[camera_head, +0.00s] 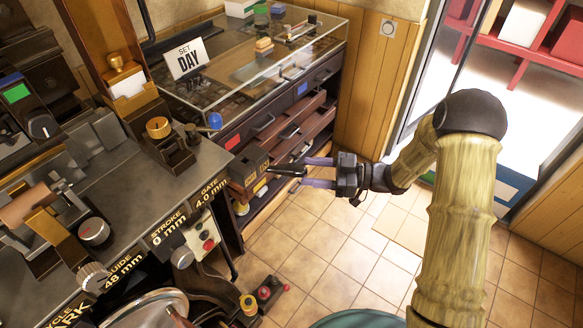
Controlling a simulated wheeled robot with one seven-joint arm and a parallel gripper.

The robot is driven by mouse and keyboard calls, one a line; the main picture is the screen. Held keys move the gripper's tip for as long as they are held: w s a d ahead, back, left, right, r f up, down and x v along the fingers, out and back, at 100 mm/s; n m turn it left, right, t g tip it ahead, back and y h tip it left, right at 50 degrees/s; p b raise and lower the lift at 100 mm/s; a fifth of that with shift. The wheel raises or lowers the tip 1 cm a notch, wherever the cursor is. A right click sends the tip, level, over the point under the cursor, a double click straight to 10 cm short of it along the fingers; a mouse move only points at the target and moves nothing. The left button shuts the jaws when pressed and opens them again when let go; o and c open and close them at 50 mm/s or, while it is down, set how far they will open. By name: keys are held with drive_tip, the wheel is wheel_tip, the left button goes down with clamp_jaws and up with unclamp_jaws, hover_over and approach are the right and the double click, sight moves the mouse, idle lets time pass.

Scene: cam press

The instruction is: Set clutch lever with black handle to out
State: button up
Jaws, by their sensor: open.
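The clutch lever's black handle (285,171) appears to be the dark bar that sticks out to the right of a dark brown box (246,167) at the press's right end. My gripper (302,172) comes in from the right with its two purple fingers apart. The handle's right end lies at or between the fingertips. I cannot tell whether a finger touches it. The lever's position marking on the box is too small to read.
The press bench (130,185) with knobs and labels fills the left. A glass display case (255,60) with open drawers (300,125) stands behind the handle. Red and yellow knobs (258,296) sit low in front. Tiled floor (340,255) is clear below my gripper.

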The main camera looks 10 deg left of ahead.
sight(272, 168)
drive_tip(key=a, duration=0.3)
drive_tip(key=s+a, duration=0.1)
drive_tip(key=a, duration=0.1)
drive_tip(key=shift+w+a, duration=0.1)
drive_tip(key=shift+a, duration=0.3)
drive_tip(key=shift+d, duration=0.1)
clamp_jaws()
